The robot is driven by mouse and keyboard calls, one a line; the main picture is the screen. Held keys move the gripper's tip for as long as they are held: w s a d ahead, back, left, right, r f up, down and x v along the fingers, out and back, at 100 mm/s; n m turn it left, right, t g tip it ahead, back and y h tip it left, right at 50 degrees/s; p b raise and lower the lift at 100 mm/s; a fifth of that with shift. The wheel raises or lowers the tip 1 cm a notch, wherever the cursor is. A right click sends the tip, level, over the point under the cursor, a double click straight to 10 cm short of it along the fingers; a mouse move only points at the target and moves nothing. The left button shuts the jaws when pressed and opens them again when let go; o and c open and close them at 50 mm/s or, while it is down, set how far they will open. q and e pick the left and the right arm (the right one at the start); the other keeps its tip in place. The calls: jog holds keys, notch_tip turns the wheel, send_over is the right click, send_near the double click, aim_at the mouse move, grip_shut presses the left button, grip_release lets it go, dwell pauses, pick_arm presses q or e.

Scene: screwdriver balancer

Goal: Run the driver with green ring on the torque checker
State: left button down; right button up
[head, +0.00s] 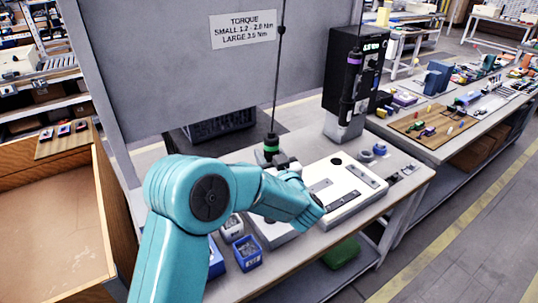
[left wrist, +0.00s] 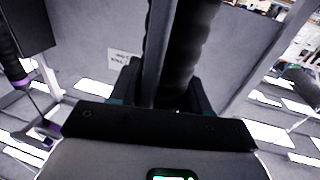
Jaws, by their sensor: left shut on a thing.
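The driver with the green ring (head: 271,149) hangs upright on a thin cable over the bench; its lower end is hidden behind my arm. My left gripper (head: 274,161) is shut on this driver. In the left wrist view the driver's dark ribbed body (left wrist: 190,50) stands between my two fingers. A tall black box with a lit green display (head: 374,46) stands at the back right of the bench and looks like the torque checker; its reading is too small to read surely. My right gripper is not in view.
A second driver with a purple ring (head: 353,60) hangs in front of the black box. A white fixture plate (head: 345,205) lies right of my gripper. Blue bins (head: 248,254) with small parts stand at the bench front. A grey panel with a torque sign (head: 243,30) rises behind.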

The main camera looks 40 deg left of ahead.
aim_at(269, 137)
pick_arm(q)
jog(key=shift+s+f, duration=0.1)
jog(key=shift+f, duration=0.25)
jog(key=shift+r, duration=0.1)
jog(key=shift+r+p, duration=0.7)
jog(key=shift+r, duration=0.2)
notch_tip(269, 137, up, 2)
jog(key=shift+r+p, duration=0.25)
jog(key=shift+p, duration=0.5)
jog(key=shift+r+p, duration=0.65)
jog(key=shift+r, duration=0.25)
